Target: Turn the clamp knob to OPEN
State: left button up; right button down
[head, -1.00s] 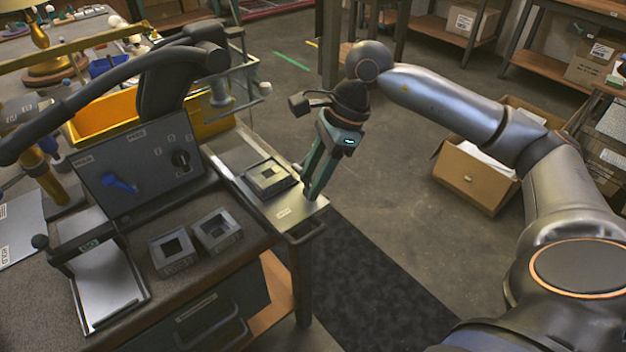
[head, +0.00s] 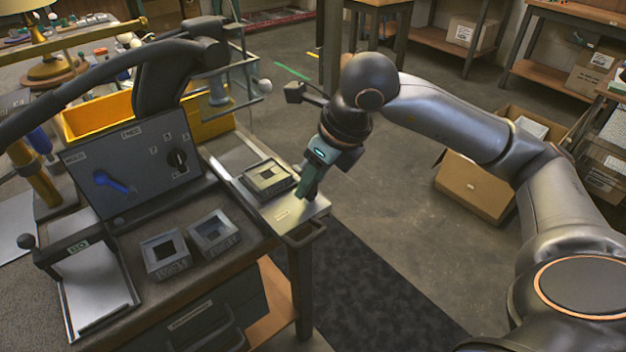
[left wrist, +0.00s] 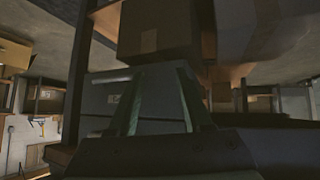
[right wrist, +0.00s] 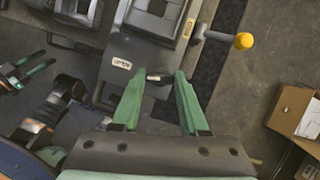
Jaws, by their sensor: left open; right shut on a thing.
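My right gripper (head: 306,190) is at the right end of the metal plate (head: 312,211) on the bench. In the right wrist view its green fingers (right wrist: 158,76) are shut on a small dark knob (right wrist: 158,83) with a pale stripe. The knob is hidden by the gripper in the head view. A small white label (right wrist: 122,63) sits on the plate beside the knob; its text is too small to read surely. My left gripper (left wrist: 160,75) is open and empty; it also shows in the right wrist view (right wrist: 27,72), apart from the bench.
A square dark fixture (head: 268,177) sits on the plate. Two square holders (head: 213,232) stand left of it, and a panel (head: 135,165) with a blue lever and black dial behind. A yellow-ended lever (right wrist: 243,40) sticks out nearby.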

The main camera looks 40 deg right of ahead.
jog(key=shift+m+h, duration=0.5)
jog(key=shift+m, duration=1.1)
jog(key=shift+c, duration=2.1)
grip_release()
jog(key=shift+r, duration=0.15)
jog(key=p+v, duration=0.2)
jog(key=v, duration=1)
jog(key=shift+s, duration=0.15)
